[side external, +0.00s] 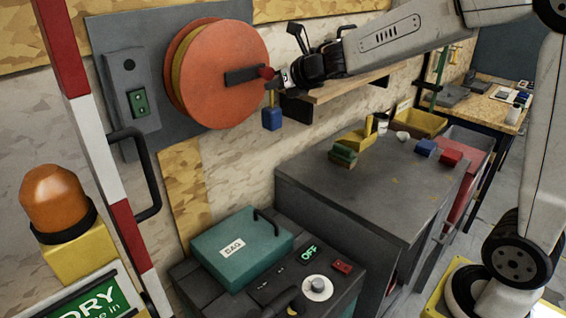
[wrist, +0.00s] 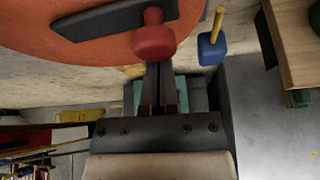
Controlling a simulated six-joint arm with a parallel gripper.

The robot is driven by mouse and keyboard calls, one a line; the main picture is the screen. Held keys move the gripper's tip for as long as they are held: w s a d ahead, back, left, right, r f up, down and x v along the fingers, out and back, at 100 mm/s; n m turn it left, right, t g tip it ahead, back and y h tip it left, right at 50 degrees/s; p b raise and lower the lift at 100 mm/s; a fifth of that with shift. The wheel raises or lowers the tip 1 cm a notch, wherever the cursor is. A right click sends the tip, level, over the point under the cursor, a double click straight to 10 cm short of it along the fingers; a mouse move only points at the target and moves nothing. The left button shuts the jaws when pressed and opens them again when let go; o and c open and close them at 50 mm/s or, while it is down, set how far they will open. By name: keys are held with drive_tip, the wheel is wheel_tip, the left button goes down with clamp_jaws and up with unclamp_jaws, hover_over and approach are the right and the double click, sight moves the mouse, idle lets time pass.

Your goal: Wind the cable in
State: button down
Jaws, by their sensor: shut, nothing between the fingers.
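An orange reel (side external: 228,50) with yellow cable (side external: 181,62) between its discs is mounted on a grey wall plate. Its dark crank arm (side external: 240,76) points right and ends in a red knob (side external: 266,73). The reel (wrist: 60,45), crank arm (wrist: 108,20) and knob (wrist: 154,40) also fill the top of the wrist view. My gripper (side external: 284,79) is shut and empty, just right of the knob; its fingertips (wrist: 160,66) appear right at the knob, but contact is unclear. A blue plug (side external: 271,118) hangs below on a short yellow cable end; it also shows in the wrist view (wrist: 211,48).
A wooden shelf (side external: 340,88) is just right of the plug. A grey cabinet (side external: 345,185) with small blocks on top and a teal box (side external: 240,245) stand below. A red-white post (side external: 95,130) and an orange beacon (side external: 55,198) are at left.

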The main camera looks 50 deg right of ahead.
drive_tip(key=s+r, duration=0.1)
drive_tip(key=s, duration=0.8)
drive_tip(key=shift+s, duration=0.25)
idle(1.3)
drive_tip(key=shift+d, duration=0.1)
drive_tip(key=s+a+f+m+g, duration=0.1)
drive_tip(key=s+f+m+g, duration=0.2)
drive_tip(key=m, duration=0.8)
drive_tip(key=s+a+f+m+g, duration=0.1)
drive_tip(key=s+f+m+g, duration=0.2)
drive_tip(key=s+f+m, duration=0.4)
drive_tip(key=s+a+f+m+g, duration=0.1)
drive_tip(key=s+f+m+g, duration=0.3)
drive_tip(key=f+m, duration=0.8)
drive_tip(key=s+m, duration=0.1)
drive_tip(key=m, duration=0.4)
drive_tip(key=shift+a+f+h, duration=0.25)
drive_tip(key=shift+f+h, duration=0.15)
